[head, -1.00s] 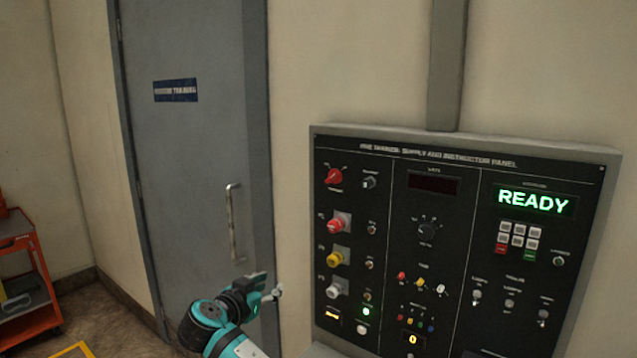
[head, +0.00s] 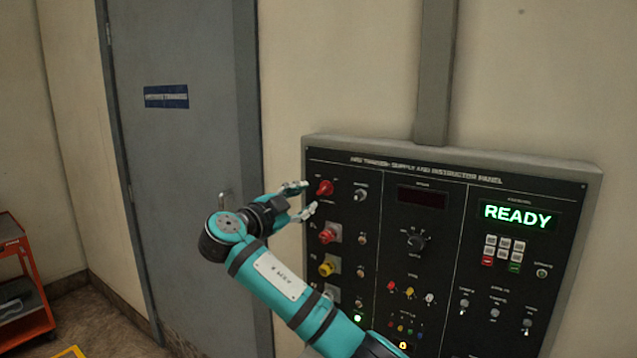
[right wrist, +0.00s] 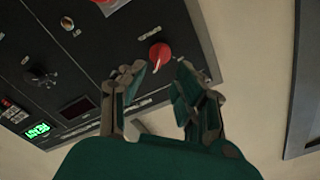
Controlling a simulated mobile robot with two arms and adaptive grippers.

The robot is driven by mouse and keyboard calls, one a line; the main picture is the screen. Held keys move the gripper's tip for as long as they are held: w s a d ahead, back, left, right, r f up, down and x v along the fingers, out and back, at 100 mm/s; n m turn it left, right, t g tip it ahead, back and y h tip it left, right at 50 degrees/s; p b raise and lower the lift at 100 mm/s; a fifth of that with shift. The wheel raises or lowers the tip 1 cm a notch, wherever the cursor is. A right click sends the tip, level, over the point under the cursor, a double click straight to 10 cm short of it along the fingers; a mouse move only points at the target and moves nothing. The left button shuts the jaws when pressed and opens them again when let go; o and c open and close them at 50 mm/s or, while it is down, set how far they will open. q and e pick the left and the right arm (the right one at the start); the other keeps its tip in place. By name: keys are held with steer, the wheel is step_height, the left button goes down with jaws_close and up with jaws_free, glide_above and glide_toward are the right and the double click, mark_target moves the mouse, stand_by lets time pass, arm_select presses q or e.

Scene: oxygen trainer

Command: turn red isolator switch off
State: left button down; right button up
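The red isolator switch (head: 324,187) is a red rotary knob at the top left of the black instructor panel (head: 440,240). My right gripper (head: 310,197) is open just left of the knob, its fingers pointing at it. In the right wrist view the red knob (right wrist: 159,56) shows beyond and between the tips of the open right gripper (right wrist: 167,75). The fingers look apart from the knob. The knob's marked position is too blurred to read. My left gripper is in neither view.
Below the knob are a red plug (head: 328,236) and a yellow plug (head: 327,268). A small grey switch (head: 360,194) sits right of the knob. A green READY display (head: 517,216) is lit. A grey door (head: 185,150) and an orange cart (head: 22,270) stand left.

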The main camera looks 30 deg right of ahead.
mark_target(321, 191)
steer(key=p+x, duration=0.2)
steer(key=x, duration=0.4)
steer(key=shift+w+d, duration=0.15)
steer(key=shift+d, duration=0.15)
steer(key=shift+f, duration=0.1)
jaws_close()
